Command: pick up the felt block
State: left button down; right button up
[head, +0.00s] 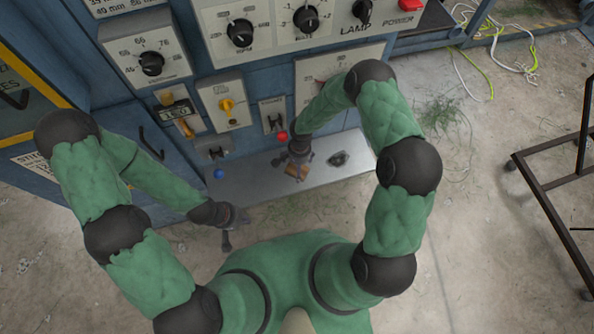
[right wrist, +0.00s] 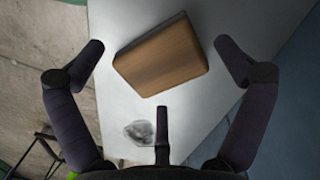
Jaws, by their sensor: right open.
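A blue panel with knobs and switches stands behind. A dark metal frame (head: 553,200) stands on the floor at right.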

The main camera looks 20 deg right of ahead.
jog(key=shift+f, duration=0.5)
jog(key=c, duration=1.3)
jog(key=shift+o, duration=0.2)
jog(key=shift+s, duration=0.1)
jog(key=shift+s+r, duration=0.1)
jog(key=shift+r, duration=0.3)
jog(key=r+p, duration=0.1)
jog(key=r, duration=0.3)
jog(key=s+r+p, duration=0.1)
jog(key=r, duration=0.1)
jog(key=shift+r+p, duration=0.3)
jog(key=s+b, duration=0.1)
jog(key=s, duration=1.7)
jog(key=shift+s+d+f, duration=0.15)
jog(key=shift+s+d, duration=0.15)
